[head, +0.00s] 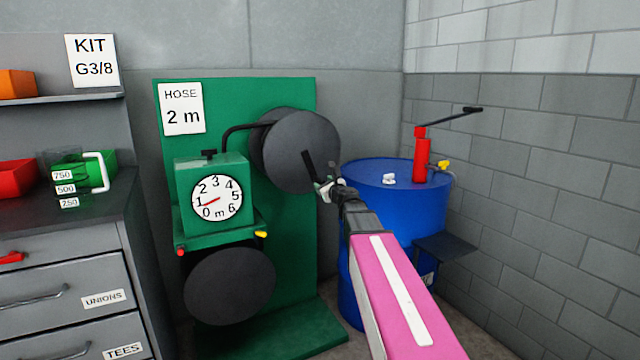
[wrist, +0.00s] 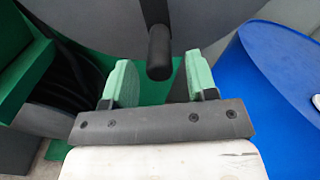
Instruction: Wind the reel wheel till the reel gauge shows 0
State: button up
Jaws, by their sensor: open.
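The reel wheel (head: 300,135) is a dark grey disc on the upper right of a green panel. Its black crank handle (head: 308,163) sticks out near the lower rim. The reel gauge (head: 217,198) is a white dial marked 0 to 6 m, and its red needle points lower left, near 1 on the side toward 0. My gripper (head: 325,188) is open beside the handle. In the wrist view the handle (wrist: 159,52) stands just beyond and between the two green fingertips (wrist: 160,78), with a gap on each side. The wheel's face fills the top there.
A blue drum (head: 385,215) with a red pump (head: 422,158) and long black lever stands right of the wheel. A sign (head: 182,107) reads "HOSE 2 m". A lower dark disc (head: 230,285) hangs beneath the gauge box. Grey drawers (head: 70,270) stand left.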

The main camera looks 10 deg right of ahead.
jog(key=x, duration=0.4)
jog(key=shift+s, duration=0.1)
grip_shut()
jog(key=shift+d, duration=0.1)
